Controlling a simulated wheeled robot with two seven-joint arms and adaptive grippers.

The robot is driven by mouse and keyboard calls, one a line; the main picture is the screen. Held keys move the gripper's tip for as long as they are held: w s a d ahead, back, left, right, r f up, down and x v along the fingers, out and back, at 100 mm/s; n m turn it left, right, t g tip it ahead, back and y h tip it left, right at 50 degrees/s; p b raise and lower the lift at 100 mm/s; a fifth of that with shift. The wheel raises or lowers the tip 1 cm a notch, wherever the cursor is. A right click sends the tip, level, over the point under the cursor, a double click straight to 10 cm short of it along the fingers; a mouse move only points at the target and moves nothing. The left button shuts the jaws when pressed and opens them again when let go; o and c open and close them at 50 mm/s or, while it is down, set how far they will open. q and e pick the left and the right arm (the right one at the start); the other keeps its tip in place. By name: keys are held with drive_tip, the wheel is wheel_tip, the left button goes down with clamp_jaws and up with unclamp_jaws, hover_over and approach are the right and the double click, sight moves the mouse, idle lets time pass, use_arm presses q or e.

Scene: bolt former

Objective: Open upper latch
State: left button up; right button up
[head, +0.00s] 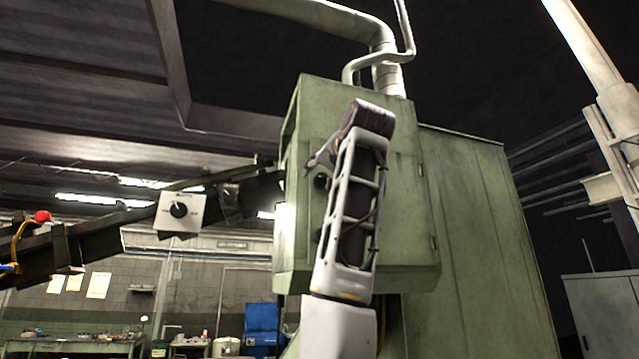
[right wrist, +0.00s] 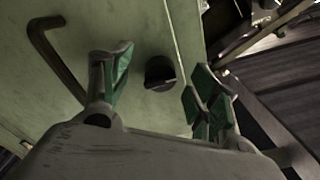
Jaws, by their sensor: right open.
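The green cabinet (head: 310,110) of the machine fills the middle of the head view. A dark round latch knob (head: 321,182) sits on its front near the left edge, just left of my right arm. In the right wrist view a dark knob (right wrist: 160,73) shows on the green panel, beyond and between the fingertips. My right gripper (head: 318,158) is raised in front of the panel; in the right wrist view its green-padded fingers (right wrist: 160,85) are apart and empty. I cannot tell how far the fingertips are from the knob. My forearm hides part of the panel. My left gripper is out of view.
A bent rod handle (right wrist: 58,62) stands out from the panel left of the fingers. A dark sloping conveyor (head: 90,237) with a switch box (head: 180,211) meets the cabinet from the left. Pipes (head: 385,60) rise above it. A workbench (head: 75,343) stands behind.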

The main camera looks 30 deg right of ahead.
drive_tip(key=n, duration=0.3)
drive_tip(key=shift+n, duration=0.4)
drive_tip(key=shift+n+b, duration=0.4)
drive_tip(key=shift+n, duration=1.1)
clamp_jaws()
